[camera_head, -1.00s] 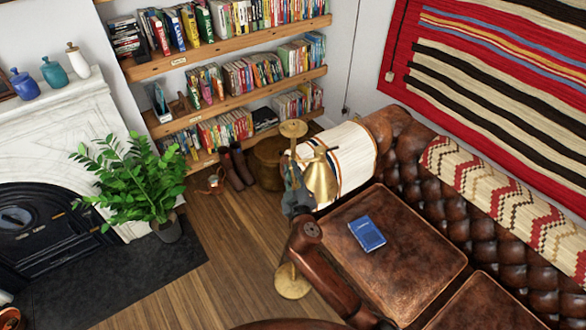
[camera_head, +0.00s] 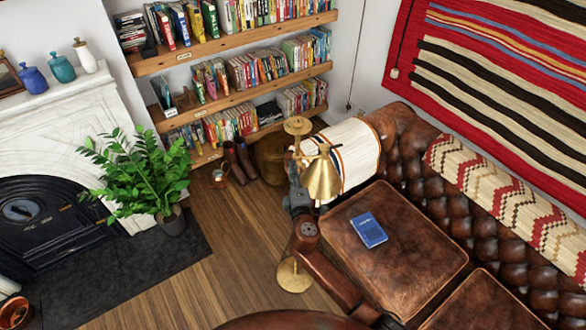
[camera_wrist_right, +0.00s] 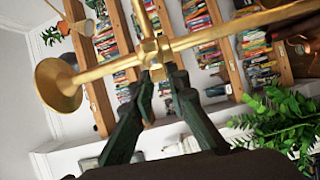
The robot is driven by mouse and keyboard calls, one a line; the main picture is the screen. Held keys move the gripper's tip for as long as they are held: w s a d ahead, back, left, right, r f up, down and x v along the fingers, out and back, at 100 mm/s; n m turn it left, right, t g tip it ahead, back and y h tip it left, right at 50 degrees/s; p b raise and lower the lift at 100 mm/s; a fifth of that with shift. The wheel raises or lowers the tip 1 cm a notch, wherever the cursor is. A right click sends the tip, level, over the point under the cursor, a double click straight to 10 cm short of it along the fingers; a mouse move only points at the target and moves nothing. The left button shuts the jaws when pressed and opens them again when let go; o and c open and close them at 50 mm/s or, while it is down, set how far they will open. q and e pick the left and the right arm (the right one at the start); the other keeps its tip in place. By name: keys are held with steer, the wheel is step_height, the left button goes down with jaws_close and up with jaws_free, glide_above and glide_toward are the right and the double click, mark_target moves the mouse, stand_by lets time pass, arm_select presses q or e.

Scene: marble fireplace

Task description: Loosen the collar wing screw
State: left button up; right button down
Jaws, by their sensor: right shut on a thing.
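A brass floor lamp stands in front of the sofa, with a bell-shaped shade (camera_head: 322,182) and a round base (camera_head: 294,275). In the right wrist view its brass rods cross at a collar (camera_wrist_right: 153,48). The wing screw (camera_wrist_right: 157,73) is a small brass piece just below the collar, mostly hidden by fingertips. My right gripper (camera_wrist_right: 165,78) is shut on it, its two dark green fingers converging there. In the head view my right gripper (camera_head: 297,188) is beside the lamp stem, left of the shade. My left gripper is not in view.
A leather sofa with a blue book (camera_head: 369,230) is right of the lamp. A potted plant (camera_head: 140,175) stands by the marble fireplace (camera_head: 60,120) at left. Bookshelves (camera_head: 240,93) line the back wall. The wooden floor (camera_head: 230,225) between plant and lamp is clear.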

steer(key=shift+a+f+n, duration=0.1)
steer(key=shift+n, duration=0.4)
steer(key=c, duration=1.8)
jaws_free()
steer(key=shift+c, duration=0.2)
steer(key=s+d, duration=0.2)
steer(key=s, duration=1)
steer(key=shift+w+d, duration=0.1)
